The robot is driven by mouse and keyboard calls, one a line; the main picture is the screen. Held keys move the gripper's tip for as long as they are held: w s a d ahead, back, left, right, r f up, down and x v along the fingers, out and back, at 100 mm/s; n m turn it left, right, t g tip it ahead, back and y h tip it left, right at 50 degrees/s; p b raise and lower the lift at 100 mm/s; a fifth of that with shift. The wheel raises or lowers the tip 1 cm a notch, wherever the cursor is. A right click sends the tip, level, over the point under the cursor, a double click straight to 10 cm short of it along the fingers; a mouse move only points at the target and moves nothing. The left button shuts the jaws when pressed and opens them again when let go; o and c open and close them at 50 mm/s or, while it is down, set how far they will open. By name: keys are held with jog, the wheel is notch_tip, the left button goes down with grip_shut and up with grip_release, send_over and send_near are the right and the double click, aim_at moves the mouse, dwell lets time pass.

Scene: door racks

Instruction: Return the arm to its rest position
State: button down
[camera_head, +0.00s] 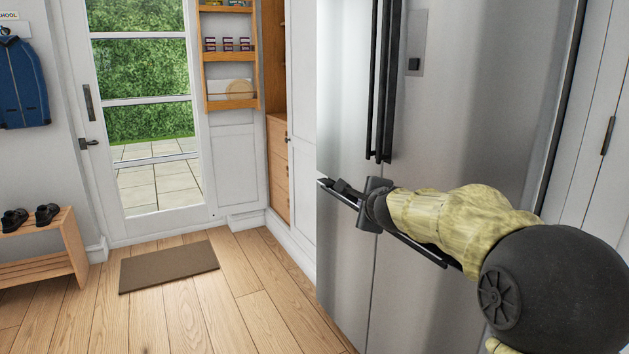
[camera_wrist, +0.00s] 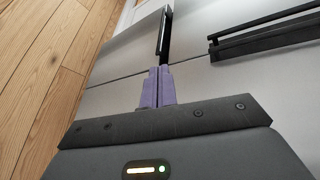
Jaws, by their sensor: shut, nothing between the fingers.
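My arm reaches in from the right in the head view, across the front of the steel fridge (camera_head: 450,110). My gripper (camera_head: 335,185) is in front of the fridge, level with the horizontal drawer handle. In the wrist view my gripper (camera_wrist: 157,75) shows its two purple fingers pressed together, shut and empty. The fingers point along the fridge front. A dark handle lies just beyond the fingertips in the wrist view; I cannot tell whether they touch it.
Black vertical handles (camera_head: 384,80) stand out from the fridge above my gripper. An open cupboard door with racks (camera_head: 231,104) is at the back. A glass door, doormat (camera_head: 169,266) and shoe bench (camera_head: 40,250) are to the left. The wooden floor left of the fridge is clear.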

jog(key=s+d+f+n+g+h, duration=0.15)
jog(key=s+f+n+g, duration=0.45)
jog(key=s+f+n, duration=0.85)
jog(key=s+d+f+n+g, duration=0.2)
jog(key=s+f+n+g, duration=0.3)
jog(key=s+f, duration=1.05)
jog(key=w+p+v, duration=0.2)
jog(key=p+v, duration=1.6)
jog(key=v, duration=0.2)
jog(key=w+r+p+v, duration=0.1)
jog(key=w+p+v, duration=0.2)
jog(key=p+v, duration=1.5)
jog(key=shift+w+p+v, duration=0.25)
jog(key=shift+p+v, duration=0.15)
jog(key=shift+v, duration=0.75)
jog(key=shift+w+n, duration=0.1)
jog(key=shift+n, duration=0.15)
